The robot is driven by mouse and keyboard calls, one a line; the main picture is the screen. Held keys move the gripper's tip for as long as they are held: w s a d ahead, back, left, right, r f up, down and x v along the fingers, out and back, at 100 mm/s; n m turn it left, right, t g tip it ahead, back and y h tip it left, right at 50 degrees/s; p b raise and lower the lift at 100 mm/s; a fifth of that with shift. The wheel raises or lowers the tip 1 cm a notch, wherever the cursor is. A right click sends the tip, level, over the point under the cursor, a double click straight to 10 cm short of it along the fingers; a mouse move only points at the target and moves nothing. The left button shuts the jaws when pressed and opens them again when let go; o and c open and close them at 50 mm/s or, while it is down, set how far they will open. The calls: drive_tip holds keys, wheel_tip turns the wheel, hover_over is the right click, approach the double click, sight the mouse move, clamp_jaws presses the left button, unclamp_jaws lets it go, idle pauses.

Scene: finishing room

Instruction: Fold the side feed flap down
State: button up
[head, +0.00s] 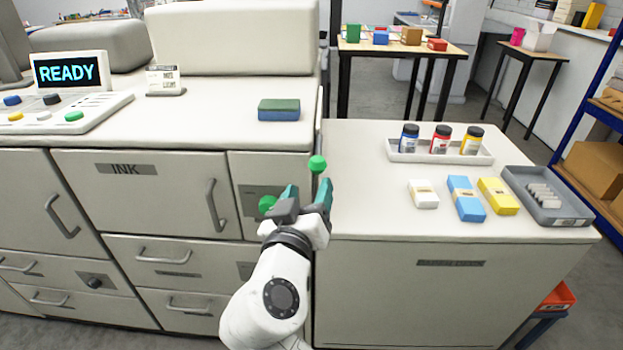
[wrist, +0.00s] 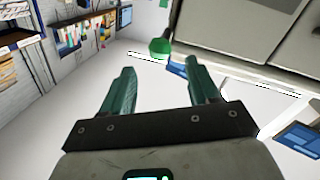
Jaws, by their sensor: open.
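A round green knob (head: 317,164) shows at the right edge of the large pale machine (head: 140,130). In the wrist view the green knob (wrist: 160,46) hangs just beyond the fingertips, between them. The side feed flap itself cannot be clearly made out; the machine's right side is seen nearly edge-on in the head view. My gripper (head: 307,195) has teal fingers, is open and empty, and sits in front of the machine's right front corner. In the wrist view my gripper (wrist: 158,72) holds nothing. A second green knob (head: 266,204) is on the machine's front, partly behind my gripper.
A low pale cabinet (head: 430,275) stands right of the machine. On it are a bottle tray (head: 437,157), several small boxes (head: 466,198) and a grey tray (head: 545,197). A green-and-blue block (head: 279,110) lies on the machine. The cabinet top's left part is clear.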

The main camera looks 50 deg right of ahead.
sight(316, 171)
drive_tip(key=p+x, duration=0.1)
drive_tip(key=x, duration=0.8)
drive_tip(key=shift+d+f, duration=0.1)
clamp_jaws()
idle(0.4)
